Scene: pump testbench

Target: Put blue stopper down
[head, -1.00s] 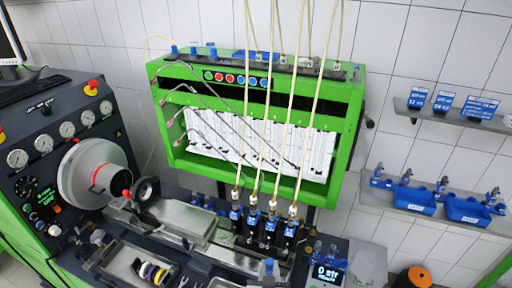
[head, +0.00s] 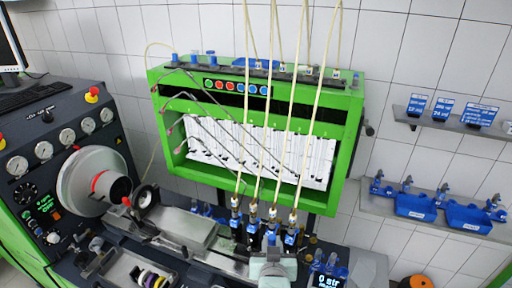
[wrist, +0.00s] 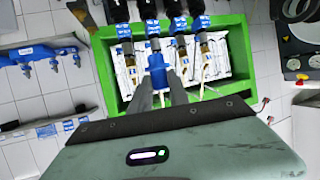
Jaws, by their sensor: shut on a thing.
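My gripper (wrist: 160,88) is shut on a blue stopper (wrist: 155,60) in the wrist view. The stopper is between the fingertips, in front of the row of injectors with blue collars (wrist: 180,26). In the head view my gripper's body (head: 273,268) is at the bottom, just below the hose ends. The held stopper is small there and hard to separate from the blue fittings behind it. I cannot tell whether it touches one of them. Other blue stoppers (head: 195,56) stand on top of the green cabinet (head: 352,130) at its left.
Several pale hoses (head: 297,130) hang down to the injectors. Thin metal pipes (head: 215,88) cross the cabinet front. A wall shelf (head: 375,208) at the right holds blue trays (head: 416,207) and blue-bodied parts. The control panel (head: 60,150) is at the left.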

